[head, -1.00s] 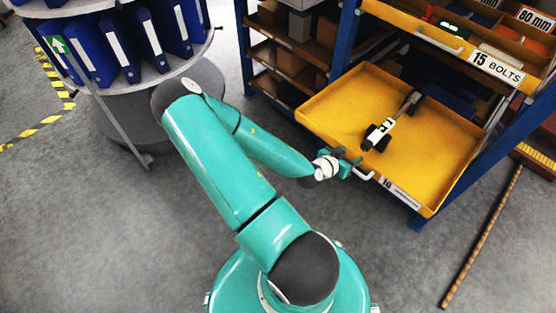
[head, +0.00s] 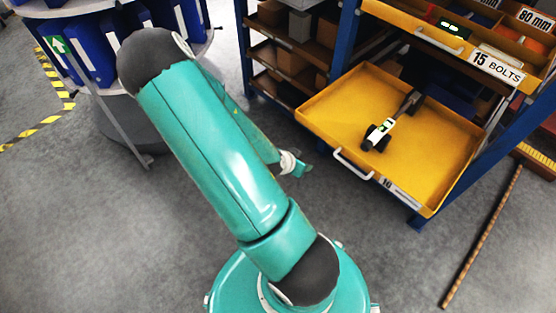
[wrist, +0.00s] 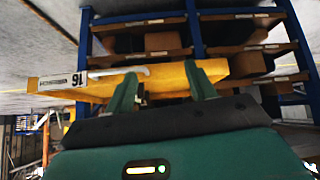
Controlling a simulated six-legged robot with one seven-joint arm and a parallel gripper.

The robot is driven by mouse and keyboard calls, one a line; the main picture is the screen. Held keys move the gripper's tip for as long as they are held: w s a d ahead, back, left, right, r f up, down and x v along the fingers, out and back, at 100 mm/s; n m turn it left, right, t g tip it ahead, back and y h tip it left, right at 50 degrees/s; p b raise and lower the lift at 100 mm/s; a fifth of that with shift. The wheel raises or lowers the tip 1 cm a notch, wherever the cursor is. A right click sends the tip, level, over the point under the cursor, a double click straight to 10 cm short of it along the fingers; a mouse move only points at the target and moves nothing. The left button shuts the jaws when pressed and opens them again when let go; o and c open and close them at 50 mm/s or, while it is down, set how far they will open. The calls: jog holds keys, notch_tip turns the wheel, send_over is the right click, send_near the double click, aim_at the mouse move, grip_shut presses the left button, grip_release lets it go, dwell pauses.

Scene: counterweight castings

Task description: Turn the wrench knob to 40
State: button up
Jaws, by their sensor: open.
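The wrench (head: 392,122) lies in the open yellow drawer (head: 330,112), with a dark shaft, a white section with a small green display, and a black end that may be the knob. Any number on it is too small to read. My gripper (head: 304,168) is left of the drawer's front, apart from its white handle (head: 353,165). In the wrist view my gripper (wrist: 162,88) shows two green fingers spread apart with nothing between them. The yellow drawer front (wrist: 105,85), labelled 16, is beyond them. The wrench is not seen in the wrist view.
Above is another yellow drawer labelled 15 BOLTS (head: 497,66), holding a device with a green display (head: 452,27). A blue rack post (head: 345,45) stands behind. A round shelf with blue binders (head: 90,45) is at left. Grey floor is clear between.

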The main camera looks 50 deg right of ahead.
jog(key=w+a+r+n+t+y, duration=0.1)
jog(key=w+a+y, duration=0.1)
jog(key=w+a, duration=0.2)
jog(key=shift+w+a+r, duration=0.3)
jog(key=shift+w+a, duration=0.1)
jog(key=shift+w, duration=0.1)
